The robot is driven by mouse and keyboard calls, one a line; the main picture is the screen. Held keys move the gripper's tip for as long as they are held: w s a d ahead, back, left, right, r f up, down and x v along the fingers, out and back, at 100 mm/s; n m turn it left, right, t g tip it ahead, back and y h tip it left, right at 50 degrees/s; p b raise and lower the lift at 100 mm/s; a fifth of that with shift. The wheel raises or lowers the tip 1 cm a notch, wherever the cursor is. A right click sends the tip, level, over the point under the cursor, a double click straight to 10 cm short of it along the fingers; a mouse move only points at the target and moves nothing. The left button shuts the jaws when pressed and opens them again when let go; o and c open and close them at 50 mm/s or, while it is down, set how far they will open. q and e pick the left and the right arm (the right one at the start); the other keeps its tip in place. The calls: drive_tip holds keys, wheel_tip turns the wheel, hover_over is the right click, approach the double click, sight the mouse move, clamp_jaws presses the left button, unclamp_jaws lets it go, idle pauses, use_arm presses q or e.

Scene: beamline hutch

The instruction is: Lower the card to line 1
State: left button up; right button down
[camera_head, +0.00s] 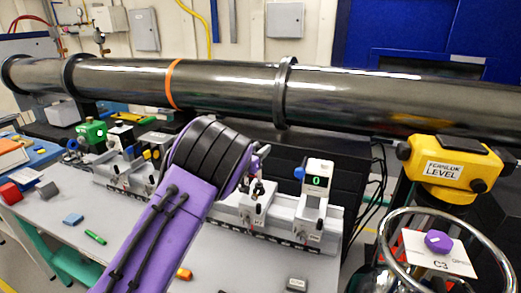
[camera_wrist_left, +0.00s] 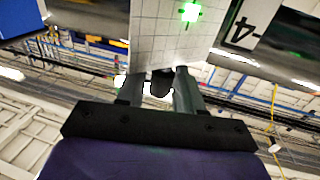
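In the left wrist view, a white card (camera_wrist_left: 170,40) with a thin grid stands upright beyond my left gripper (camera_wrist_left: 160,88), a bright green spot near its top. The two fingers close on a dark stub at the card's lower edge. In the head view my purple left arm reaches in across the bench, and its black wrist hides most of the fingers and the card. A white block with a green "0" display (camera_head: 317,180) stands right of the wrist on the bench row. My right gripper is not in view.
A long dark pipe (camera_head: 350,95) crosses behind and above the wrist. A yellow level (camera_head: 452,168) and a metal handwheel (camera_head: 385,245) with a "C3" card (camera_head: 432,264) stand at right. The grey bench top (camera_head: 130,215) has small loose blocks.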

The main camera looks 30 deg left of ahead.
use_arm(q)
clamp_jaws()
wheel_tip(320, 180, down, 4)
drive_tip(key=b, duration=0.2)
drive_tip(key=shift+r+b, duration=0.2)
drive_tip(key=shift+b, duration=0.2)
drive_tip(key=shift+r, duration=0.15)
drive_tip(key=shift+o, duration=1.8)
unclamp_jaws()
drive_tip(key=shift+w, duration=0.25)
